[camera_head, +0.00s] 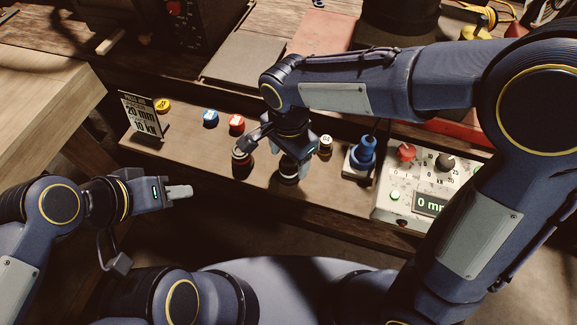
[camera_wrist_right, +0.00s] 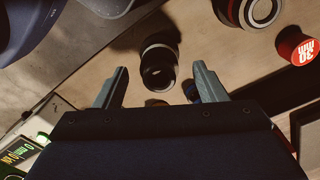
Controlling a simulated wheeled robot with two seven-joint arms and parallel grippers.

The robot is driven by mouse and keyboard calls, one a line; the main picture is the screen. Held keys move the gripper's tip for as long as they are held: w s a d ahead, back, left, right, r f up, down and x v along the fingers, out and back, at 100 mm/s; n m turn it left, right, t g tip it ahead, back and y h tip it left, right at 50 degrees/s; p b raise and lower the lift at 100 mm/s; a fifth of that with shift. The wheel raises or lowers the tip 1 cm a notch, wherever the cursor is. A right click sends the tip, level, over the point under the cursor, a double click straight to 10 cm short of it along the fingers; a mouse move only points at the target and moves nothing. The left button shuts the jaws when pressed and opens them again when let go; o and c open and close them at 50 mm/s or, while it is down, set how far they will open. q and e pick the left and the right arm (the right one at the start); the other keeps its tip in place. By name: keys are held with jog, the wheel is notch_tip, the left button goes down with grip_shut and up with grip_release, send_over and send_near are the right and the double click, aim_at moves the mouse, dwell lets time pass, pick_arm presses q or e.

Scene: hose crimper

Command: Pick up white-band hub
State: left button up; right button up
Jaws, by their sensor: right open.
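The hub with a pale band (camera_wrist_right: 158,62) is a dark, hollow cylinder on the wooden shelf. It stands just beyond the gap between my right gripper's fingers (camera_wrist_right: 160,86), which are open and empty. In the head view this hub (camera_head: 288,174) shows under my right gripper (camera_head: 296,158), partly hidden by it.
Red (camera_head: 236,124), blue (camera_head: 210,118) and yellow (camera_head: 163,105) caps sit behind, near a sign card (camera_head: 145,115). A dark cap with a pale top (camera_head: 325,145), a blue fitting (camera_head: 362,156) and a control box (camera_head: 425,180) reading "0 m" stand right.

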jog(key=shift+f, duration=1.35)
jog(key=c, duration=1.4)
jog(key=shift+r, duration=0.1)
grip_shut()
jog(key=shift+r, duration=0.1)
